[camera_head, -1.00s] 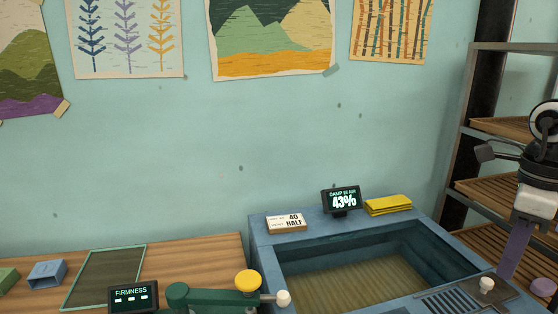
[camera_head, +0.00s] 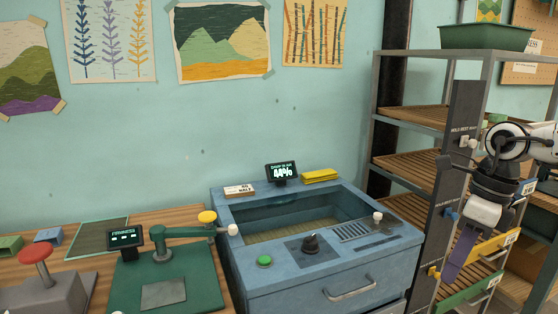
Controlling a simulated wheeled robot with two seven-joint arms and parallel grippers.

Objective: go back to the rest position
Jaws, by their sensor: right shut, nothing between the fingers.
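My right arm comes in at the right edge, white and black. Its gripper (camera_head: 459,258) points down with its purple fingers shut and nothing between them. It hangs in front of the tall shelf rack (camera_head: 445,53), to the right of the blue basin unit (camera_head: 300,285), apart from the basin as seen here. I cannot tell whether it touches the rack. My left gripper is out of view.
The basin unit has a green button (camera_head: 264,261), a black knob (camera_head: 310,243) and a drawer handle (camera_head: 349,288). A damp display (camera_head: 282,172) reads 44%. A green press (camera_head: 165,270) and a red-knobbed device (camera_head: 36,254) stand on the left bench.

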